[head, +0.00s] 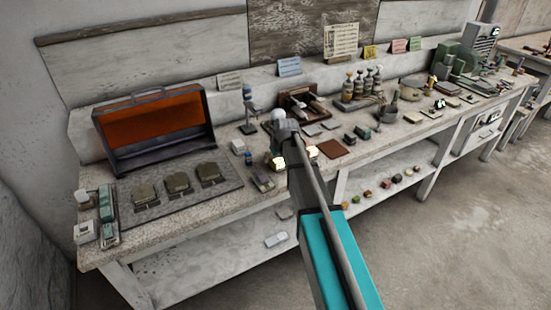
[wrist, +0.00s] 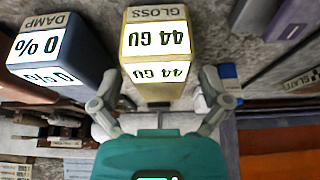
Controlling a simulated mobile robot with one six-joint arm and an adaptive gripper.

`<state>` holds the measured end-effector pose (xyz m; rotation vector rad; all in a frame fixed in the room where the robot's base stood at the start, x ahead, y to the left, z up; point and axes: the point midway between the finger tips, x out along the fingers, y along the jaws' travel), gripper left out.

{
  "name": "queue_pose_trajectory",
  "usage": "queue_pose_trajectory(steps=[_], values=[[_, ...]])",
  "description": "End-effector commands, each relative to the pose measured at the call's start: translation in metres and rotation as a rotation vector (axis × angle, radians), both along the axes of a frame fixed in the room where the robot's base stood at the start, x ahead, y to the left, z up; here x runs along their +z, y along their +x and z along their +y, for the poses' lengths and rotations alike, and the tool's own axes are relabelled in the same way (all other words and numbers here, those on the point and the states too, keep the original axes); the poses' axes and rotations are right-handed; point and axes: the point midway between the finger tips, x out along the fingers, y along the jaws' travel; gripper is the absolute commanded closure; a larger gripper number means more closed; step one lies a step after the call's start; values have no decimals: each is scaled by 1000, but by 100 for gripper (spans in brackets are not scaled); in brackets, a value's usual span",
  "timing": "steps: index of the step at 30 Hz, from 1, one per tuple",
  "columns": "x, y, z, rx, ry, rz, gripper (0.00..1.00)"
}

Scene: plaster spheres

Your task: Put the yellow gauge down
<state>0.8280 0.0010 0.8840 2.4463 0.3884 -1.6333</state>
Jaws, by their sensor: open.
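The yellow gauge (wrist: 152,45), marked GLOSS and reading 44 GU, is upright in the wrist view, directly ahead of my gripper (wrist: 158,88). My gripper is open, one finger on each side of the gauge's near end; whether either finger touches it is unclear. In the head view a lit gauge (head: 278,162), which looks like the yellow one, shows at the bench's front, left of my arm. My arm hides the gripper's fingers there.
A blue gauge (wrist: 58,55) marked DAMP, reading 0 %, stands close left of the yellow one in the wrist view. An open orange-lined case (head: 155,125) stands on the bench at left. Bottles (head: 362,82) and small blocks crowd the bench (head: 190,207) to the right.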

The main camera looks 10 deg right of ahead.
Motion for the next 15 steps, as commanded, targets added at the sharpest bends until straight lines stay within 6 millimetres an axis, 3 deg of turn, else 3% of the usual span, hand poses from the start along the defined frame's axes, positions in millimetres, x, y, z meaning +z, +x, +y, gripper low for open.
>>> queue_pose_trajectory(steps=[15], values=[[13, -3, -1, -1, 0, 0, 3]])
